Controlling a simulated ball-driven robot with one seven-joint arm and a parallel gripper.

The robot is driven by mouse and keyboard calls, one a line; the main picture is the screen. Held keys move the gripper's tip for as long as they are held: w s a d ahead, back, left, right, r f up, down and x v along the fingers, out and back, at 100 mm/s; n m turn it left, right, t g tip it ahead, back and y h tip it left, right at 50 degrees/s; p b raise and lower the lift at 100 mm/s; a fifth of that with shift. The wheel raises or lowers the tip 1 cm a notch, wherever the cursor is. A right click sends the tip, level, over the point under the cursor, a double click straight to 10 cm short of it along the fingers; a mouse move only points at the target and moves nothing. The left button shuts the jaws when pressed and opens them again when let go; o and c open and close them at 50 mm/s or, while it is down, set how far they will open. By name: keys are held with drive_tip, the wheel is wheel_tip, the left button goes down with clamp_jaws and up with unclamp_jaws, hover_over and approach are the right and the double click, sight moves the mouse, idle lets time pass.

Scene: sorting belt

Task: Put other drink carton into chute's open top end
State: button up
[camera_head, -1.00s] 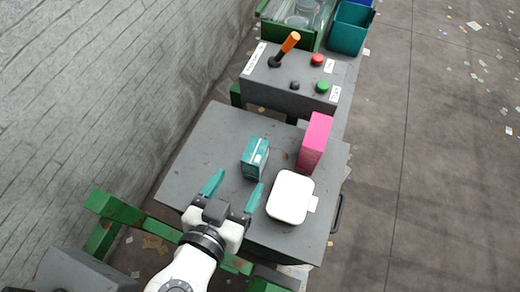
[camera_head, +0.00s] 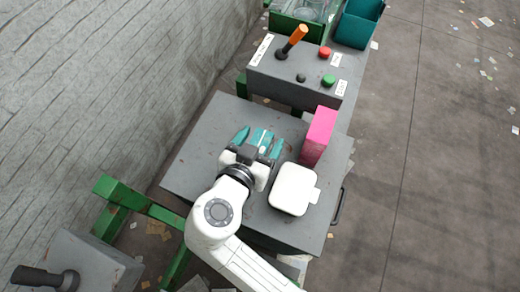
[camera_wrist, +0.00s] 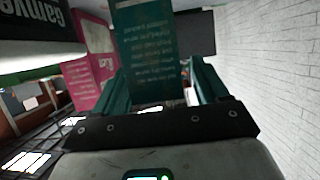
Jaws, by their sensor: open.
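A small teal carton (camera_head: 261,138) stands on the grey table (camera_head: 205,150). My gripper (camera_head: 258,143) is open, with one teal finger on each side of this carton. Contact cannot be told. In the wrist view the teal carton (camera_wrist: 157,48) rises between the fingers, its printed face towards the camera. A taller pink carton (camera_head: 318,136) stands upright to the right, apart from my gripper. It also shows in the wrist view (camera_wrist: 90,62), left of the teal one. I cannot make out a chute.
A white rounded container (camera_head: 292,189) lies close to the right of my gripper. Behind the table is a grey control box (camera_head: 300,80) with an orange-handled lever (camera_head: 297,36) and red and green buttons. A green tray and a teal bin (camera_head: 358,25) stand beyond. A wall is left.

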drive_tip(key=shift+c, duration=0.2)
clamp_jaws()
idle(0.5)
drive_tip(key=shift+r, duration=0.1)
